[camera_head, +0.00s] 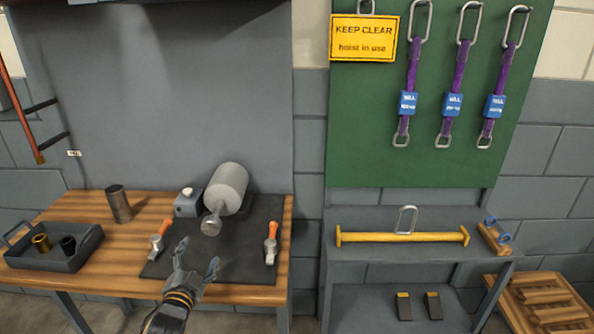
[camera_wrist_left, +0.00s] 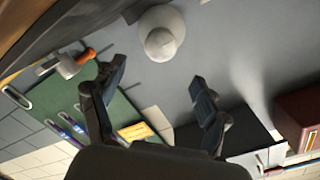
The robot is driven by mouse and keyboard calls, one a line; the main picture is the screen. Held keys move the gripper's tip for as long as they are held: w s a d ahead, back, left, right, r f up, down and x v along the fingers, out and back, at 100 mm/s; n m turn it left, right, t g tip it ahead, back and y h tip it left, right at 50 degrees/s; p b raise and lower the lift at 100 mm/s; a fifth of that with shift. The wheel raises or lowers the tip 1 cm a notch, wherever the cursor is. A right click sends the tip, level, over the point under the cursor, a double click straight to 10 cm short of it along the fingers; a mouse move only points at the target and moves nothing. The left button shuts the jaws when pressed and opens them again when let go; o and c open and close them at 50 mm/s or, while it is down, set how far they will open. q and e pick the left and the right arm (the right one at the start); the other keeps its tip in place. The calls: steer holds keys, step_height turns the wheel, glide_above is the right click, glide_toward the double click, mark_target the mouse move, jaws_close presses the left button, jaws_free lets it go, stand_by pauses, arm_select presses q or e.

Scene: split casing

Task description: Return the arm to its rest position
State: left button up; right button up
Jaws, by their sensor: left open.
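My left gripper (camera_head: 196,266) reaches in from the bottom of the head view, over the front of the dark mat (camera_head: 240,262) on the wooden bench. Its fingers are spread and nothing is between them. In the left wrist view the open fingers (camera_wrist_left: 155,95) also show, with a grey rounded part (camera_wrist_left: 162,40) beyond them. The grey cylindrical casing (camera_head: 228,188) stands at the back of the mat, apart from the fingers. My right gripper is in neither view.
Orange-handled clamps (camera_head: 159,235) (camera_head: 270,245) sit at the mat's left and right. A tray (camera_head: 60,258) with small bushings and a dark cylinder (camera_head: 119,204) are to the left. A yellow lifting beam (camera_head: 402,237) lies on the right-hand stand, below hanging purple slings (camera_head: 459,75).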

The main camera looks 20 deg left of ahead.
arm_select(q)
steer(key=s+d+f+n+g+h, duration=0.1)
steer(key=s+d+f+g, duration=0.4)
steer(key=s, duration=0.5)
steer(key=s+d+f+n+g+h, duration=0.2)
steer(key=s+d+f+g, duration=0.15)
steer(key=s+d, duration=0.6)
steer(key=s+d+f+n+g+h, duration=0.1)
steer(key=s+d+f+g, duration=0.3)
steer(key=s, duration=0.8)
step_height(320, 180, down, 23)
steer(key=g, duration=0.2)
steer(key=s+a+f+g, duration=0.1)
steer(key=s+a+f, duration=0.1)
steer(key=s+f, duration=1.5)
steer(key=shift+s+a+f, duration=0.15)
steer(key=shift+s+f, duration=0.1)
steer(key=shift+f, duration=0.45)
steer(key=shift+g, duration=0.25)
